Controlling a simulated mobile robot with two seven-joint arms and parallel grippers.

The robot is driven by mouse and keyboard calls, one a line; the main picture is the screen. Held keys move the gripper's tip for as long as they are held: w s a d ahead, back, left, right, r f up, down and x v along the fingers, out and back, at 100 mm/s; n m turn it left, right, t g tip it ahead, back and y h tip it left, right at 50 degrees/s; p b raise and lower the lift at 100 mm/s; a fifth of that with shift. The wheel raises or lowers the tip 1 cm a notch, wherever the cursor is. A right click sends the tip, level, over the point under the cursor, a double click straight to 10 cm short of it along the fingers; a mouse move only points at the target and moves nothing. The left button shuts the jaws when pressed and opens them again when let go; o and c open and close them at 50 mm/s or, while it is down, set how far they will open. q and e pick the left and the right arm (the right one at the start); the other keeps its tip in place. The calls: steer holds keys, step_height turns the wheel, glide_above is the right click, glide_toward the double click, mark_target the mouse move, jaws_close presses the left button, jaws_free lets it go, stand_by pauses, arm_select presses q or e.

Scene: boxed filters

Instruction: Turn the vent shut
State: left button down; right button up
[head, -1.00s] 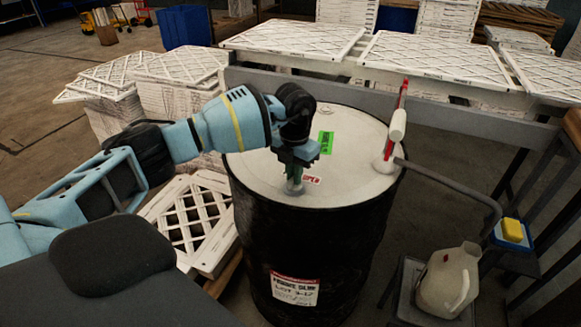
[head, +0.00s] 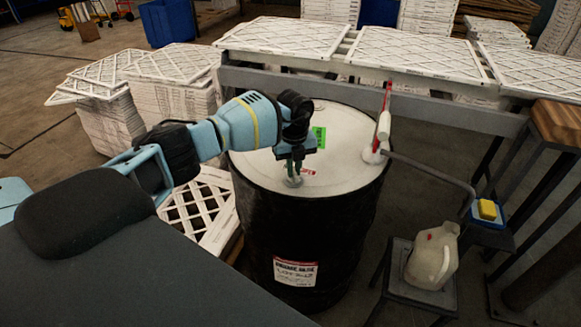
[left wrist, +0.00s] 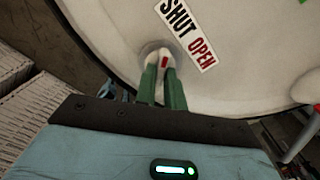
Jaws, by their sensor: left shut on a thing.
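A black drum (head: 300,235) with a pale lid (head: 335,170) stands in the middle of the head view. My left gripper (head: 293,176) points down at the lid's near left part. In the left wrist view, its green fingers (left wrist: 162,88) are shut on the small pale vent (left wrist: 153,72), which has a red mark on it. The fingers hide much of the vent. A label (left wrist: 187,35) reading SHUT and OPEN lies on the lid beside it. The red mark is near the label, but I cannot tell which word it points to. My right gripper is not in view.
A red-and-white pump fitting (head: 382,135) stands on the lid's right, with a grey hose running right. A pale jug (head: 432,257) sits on a stool. Framed filters (head: 420,52) lie on a rack behind, and stacked filters (head: 175,95) stand left.

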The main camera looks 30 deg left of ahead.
arm_select(q)
steer(key=shift+w+r+n, duration=0.1)
steer(key=shift+r+n, duration=0.05)
steer(key=shift+n, duration=0.75)
steer(key=shift+p, duration=0.3)
steer(key=c, duration=1.5)
jaws_free()
steer(key=shift+r, duration=3.8)
